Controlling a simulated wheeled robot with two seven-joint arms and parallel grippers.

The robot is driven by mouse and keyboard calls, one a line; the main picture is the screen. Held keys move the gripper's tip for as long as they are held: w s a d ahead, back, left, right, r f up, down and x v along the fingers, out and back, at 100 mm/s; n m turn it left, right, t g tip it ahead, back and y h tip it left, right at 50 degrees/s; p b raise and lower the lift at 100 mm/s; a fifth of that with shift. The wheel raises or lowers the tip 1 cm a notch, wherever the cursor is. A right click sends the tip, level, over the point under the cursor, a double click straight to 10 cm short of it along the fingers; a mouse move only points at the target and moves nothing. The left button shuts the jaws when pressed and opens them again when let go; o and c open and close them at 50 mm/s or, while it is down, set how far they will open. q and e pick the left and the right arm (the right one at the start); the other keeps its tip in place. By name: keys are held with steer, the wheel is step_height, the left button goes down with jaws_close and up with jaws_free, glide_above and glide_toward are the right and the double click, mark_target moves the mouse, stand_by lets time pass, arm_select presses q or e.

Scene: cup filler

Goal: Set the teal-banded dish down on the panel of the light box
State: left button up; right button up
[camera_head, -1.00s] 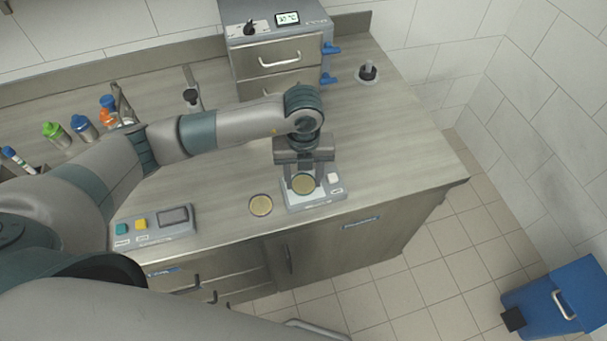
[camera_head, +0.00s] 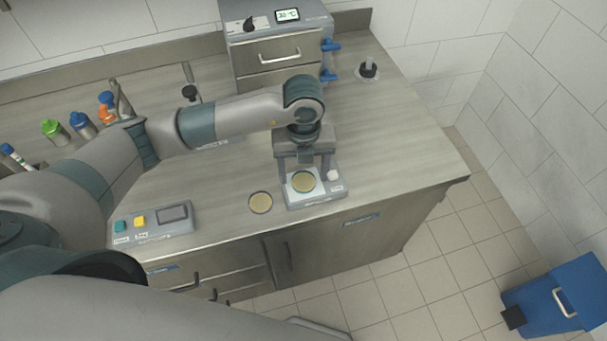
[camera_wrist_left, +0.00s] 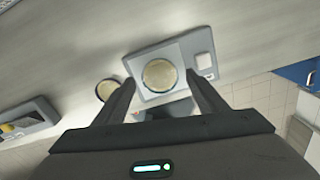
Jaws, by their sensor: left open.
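A round dish with a tan fill (camera_head: 303,182) lies flat on the white panel of the light box (camera_head: 318,199). In the left wrist view the same dish (camera_wrist_left: 159,75) lies on the pale panel of the light box (camera_wrist_left: 172,52). My left gripper (camera_head: 305,174) is open above the light box; in the left wrist view its fingertips (camera_wrist_left: 160,80) stand on either side of the dish with visible gaps. A second, similar dish (camera_head: 261,202) lies on the counter just left of the light box. The band colours are too small to tell. My right gripper is not in view.
A control box with teal and yellow buttons (camera_head: 153,225) sits at the counter's front left. A drawer unit with a display (camera_head: 275,45) stands at the back. Capped bottles (camera_head: 80,124) stand at left. The counter right of the light box is clear.

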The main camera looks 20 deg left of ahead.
mark_target(304, 180)
arm_select(q)
step_height(304, 180, up, 11)
steer(key=b, duration=0.3)
steer(key=shift+f, duration=0.15)
stand_by(2.2)
